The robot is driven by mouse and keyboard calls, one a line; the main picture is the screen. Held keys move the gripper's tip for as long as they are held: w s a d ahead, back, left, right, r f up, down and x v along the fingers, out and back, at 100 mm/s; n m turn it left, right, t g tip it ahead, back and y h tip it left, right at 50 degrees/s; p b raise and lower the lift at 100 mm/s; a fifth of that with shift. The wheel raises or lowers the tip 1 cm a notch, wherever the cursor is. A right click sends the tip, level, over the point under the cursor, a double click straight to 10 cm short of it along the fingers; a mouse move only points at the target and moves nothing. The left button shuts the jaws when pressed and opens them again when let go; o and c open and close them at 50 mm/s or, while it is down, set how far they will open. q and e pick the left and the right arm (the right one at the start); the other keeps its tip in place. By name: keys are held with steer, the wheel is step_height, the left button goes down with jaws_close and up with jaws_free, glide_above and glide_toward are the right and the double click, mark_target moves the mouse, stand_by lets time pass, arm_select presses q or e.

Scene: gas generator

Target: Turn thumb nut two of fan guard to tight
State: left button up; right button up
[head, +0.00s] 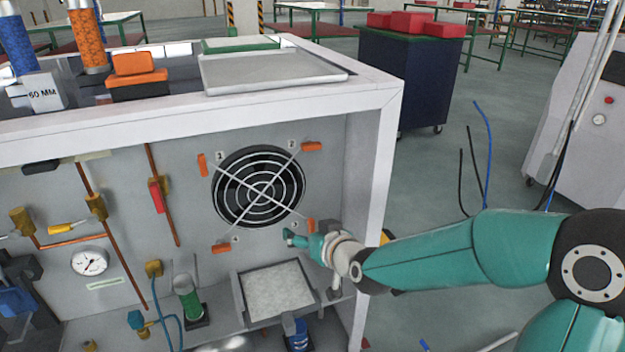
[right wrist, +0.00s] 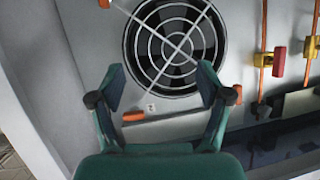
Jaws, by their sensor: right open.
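The fan guard (head: 258,187) is a round wire grille with crossed bars on the grey back panel. Thumb nut two (head: 312,147) is orange, at the guard's upper right beside its label, and lies nearly level. In the right wrist view, which looks upside down, this nut (right wrist: 133,117) shows low between the fingers, nearer the left one. My right gripper (head: 289,238) is teal, open and empty, and appears below the guard near thumb nut three (head: 310,226). It also shows in the right wrist view (right wrist: 161,80), facing the panel. My left gripper is not in view.
Thumb nuts one (head: 202,164) and four (head: 221,248) are at the guard's left. The cabinet's white side post (head: 375,200) stands right of the guard. A tray (head: 275,292) is below. A red-handled valve (head: 157,197) and copper pipes are on the left.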

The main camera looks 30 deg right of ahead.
mark_target(313, 147)
steer(key=s+d+r+t+h+b, duration=0.35)
steer(key=d+r, duration=0.25)
steer(key=r, duration=0.6)
steer(key=shift+m+t+y, duration=0.25)
steer(key=shift+m, duration=0.15)
steer(key=x, duration=1.6)
steer(key=shift+w+d+f+p, duration=0.2)
steer(key=shift+w+d+p, duration=0.05)
steer(key=shift+p, duration=0.05)
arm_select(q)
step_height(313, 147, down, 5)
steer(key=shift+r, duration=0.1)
